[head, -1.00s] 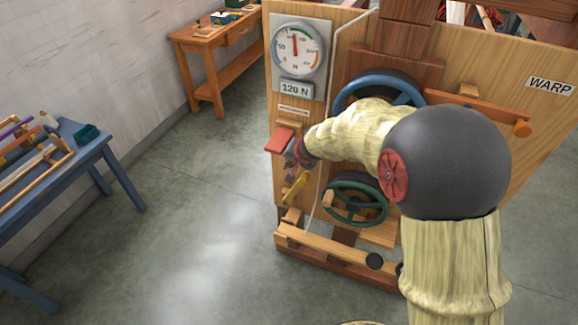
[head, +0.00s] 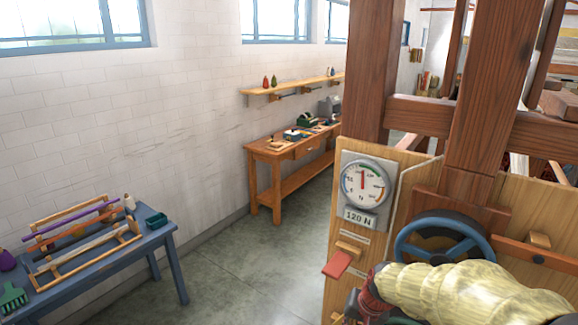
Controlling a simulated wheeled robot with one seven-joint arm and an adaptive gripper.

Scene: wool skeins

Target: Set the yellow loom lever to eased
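The loom's wooden panel (head: 404,185) stands at the right in the head view. The yellow lever is not visible now; that lower part of the panel falls below the picture's edge or behind my arm. My gripper (head: 352,306) is partly in view at the bottom edge, in front of the panel and just below a red lever (head: 338,263). Its fingertips are cut off, so I cannot tell whether it is open or touching anything. A round gauge (head: 367,184) above has its needle pointing nearly straight up, over a "120 N" plate (head: 359,217).
A blue handwheel (head: 441,240) and an orange-brown bar (head: 536,254) are on the panel right of the gauge. Dark wooden loom posts (head: 371,70) rise behind. A blue table (head: 120,262) with tools stands at left, a wooden bench (head: 265,160) farther back. Grey floor between is clear.

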